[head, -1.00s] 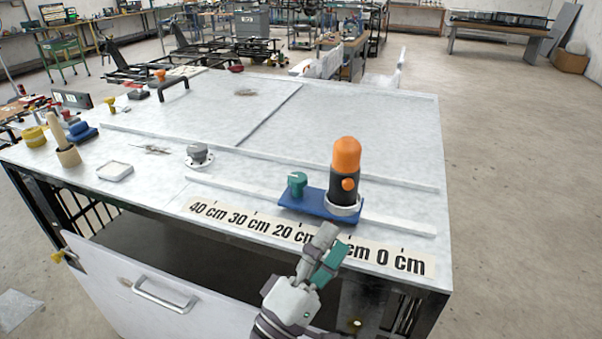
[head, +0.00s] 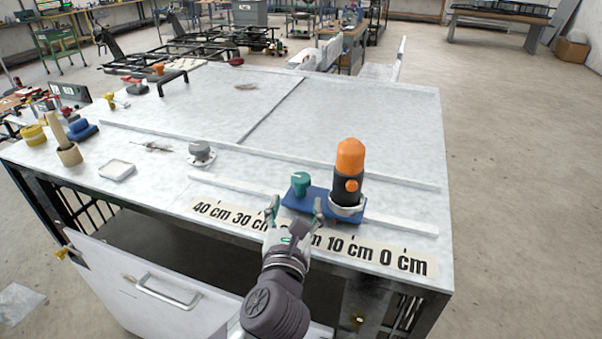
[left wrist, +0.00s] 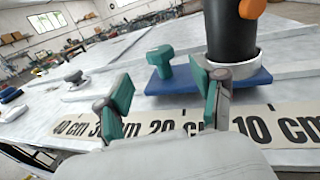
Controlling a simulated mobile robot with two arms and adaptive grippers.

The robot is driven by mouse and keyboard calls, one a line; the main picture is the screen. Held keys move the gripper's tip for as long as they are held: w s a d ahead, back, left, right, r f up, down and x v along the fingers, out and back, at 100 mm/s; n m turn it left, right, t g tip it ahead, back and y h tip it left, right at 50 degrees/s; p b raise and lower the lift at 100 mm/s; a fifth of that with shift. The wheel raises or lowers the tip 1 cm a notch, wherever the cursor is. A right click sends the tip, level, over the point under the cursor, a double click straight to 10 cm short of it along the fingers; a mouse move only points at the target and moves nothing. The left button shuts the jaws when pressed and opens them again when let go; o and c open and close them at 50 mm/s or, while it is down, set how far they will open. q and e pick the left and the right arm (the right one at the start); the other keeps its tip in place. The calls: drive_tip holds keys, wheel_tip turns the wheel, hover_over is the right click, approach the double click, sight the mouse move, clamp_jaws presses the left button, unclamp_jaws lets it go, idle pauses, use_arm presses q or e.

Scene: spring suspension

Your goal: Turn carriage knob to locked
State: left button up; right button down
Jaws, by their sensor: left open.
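The blue carriage (head: 318,204) sits on the rail near the table's front edge, behind the scale strip. Its green knob (head: 300,183) stands on the left end of the carriage. A black cylinder with an orange cap (head: 349,170) stands on the right end. My left gripper (head: 294,208) is open in front of the carriage, fingers pointing toward the knob, not touching it. In the left wrist view the knob (left wrist: 160,70) shows between and beyond the two green-padded fingertips (left wrist: 165,92). My right gripper is not in view.
The scale strip (head: 385,258) runs along the front edge. A grey round knob (head: 200,152) sits to the left. The table's back right is clear.

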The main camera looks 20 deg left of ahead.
sight(299, 185)
use_arm(q)
drive_tip(key=w, duration=0.2)
drive_tip(key=w+a+p, duration=0.1)
drive_tip(key=w, duration=0.2)
drive_tip(key=w+p, duration=0.1)
drive_tip(key=w, duration=0.1)
drive_tip(key=shift+w+a+r, duration=0.1)
drive_tip(key=shift+w+a, duration=0.25)
drive_tip(key=shift+w, duration=0.4)
